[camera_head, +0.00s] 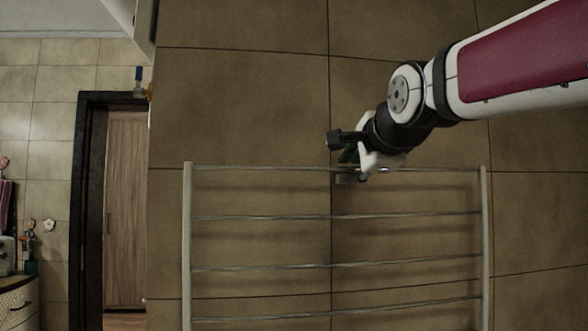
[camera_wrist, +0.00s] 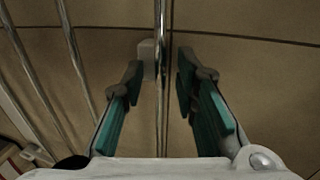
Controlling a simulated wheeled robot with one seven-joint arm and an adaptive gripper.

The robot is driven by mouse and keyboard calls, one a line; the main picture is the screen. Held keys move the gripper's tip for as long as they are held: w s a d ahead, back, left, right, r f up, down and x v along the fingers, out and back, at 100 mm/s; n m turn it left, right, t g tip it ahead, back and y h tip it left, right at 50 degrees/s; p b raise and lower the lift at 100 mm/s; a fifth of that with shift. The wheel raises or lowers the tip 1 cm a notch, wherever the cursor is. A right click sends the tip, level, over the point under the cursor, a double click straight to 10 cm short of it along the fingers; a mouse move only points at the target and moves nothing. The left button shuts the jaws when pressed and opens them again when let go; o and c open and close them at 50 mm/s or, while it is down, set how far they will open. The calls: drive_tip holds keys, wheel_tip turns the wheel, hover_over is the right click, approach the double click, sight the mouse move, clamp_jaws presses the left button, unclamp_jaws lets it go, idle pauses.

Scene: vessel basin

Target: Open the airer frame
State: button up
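The airer frame (camera_head: 187,245) is a pale frame with several thin metal bars, close to the tiled wall. Its top bar (camera_head: 260,168) runs across the upper end between the two side posts. My gripper (camera_head: 347,172) is at the top bar, a little right of its middle. In the wrist view, my gripper (camera_wrist: 158,78) is open, with one teal-lined finger on each side of the top bar (camera_wrist: 160,100). Gaps show between the bar and both fingers. The lower bars (camera_wrist: 75,50) pass to the left of the fingers. The palm hides the near end of the view.
A small pale block (camera_wrist: 147,58) sits beside the top bar near the left fingertip. A dark door frame (camera_head: 88,210) and a wooden door (camera_head: 125,210) stand left of the airer. A blue-handled valve (camera_head: 139,82) is at upper left.

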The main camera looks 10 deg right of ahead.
drive_tip(key=shift+w+f, duration=0.15)
drive_tip(key=shift+w, duration=0.45)
clamp_jaws()
drive_tip(key=shift+s+f, duration=0.1)
